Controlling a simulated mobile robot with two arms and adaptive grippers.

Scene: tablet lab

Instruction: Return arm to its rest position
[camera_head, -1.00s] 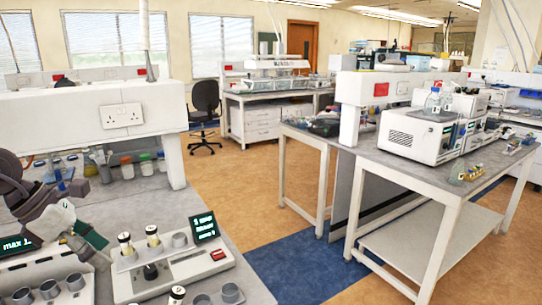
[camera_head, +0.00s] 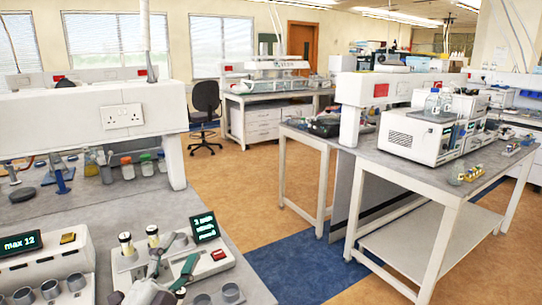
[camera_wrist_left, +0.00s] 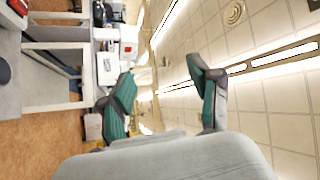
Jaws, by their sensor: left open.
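My left gripper (camera_head: 178,250) is low in the head view, at the bottom left, over the white device (camera_head: 213,269) with small vials and cups. Its two green-and-grey fingers are spread apart with nothing between them. They hide part of the device's top. In the left wrist view the open fingers (camera_wrist_left: 162,75) point up the picture, with the ceiling and the far room behind them. My right gripper is not in view.
A second white device (camera_head: 25,265) reading "max 12" stands to the left on the same grey bench. Several bottles (camera_head: 127,168) stand further back under the white shelf (camera_head: 70,122). A white instrument (camera_head: 416,137) sits on the right table. Floor between the benches is clear.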

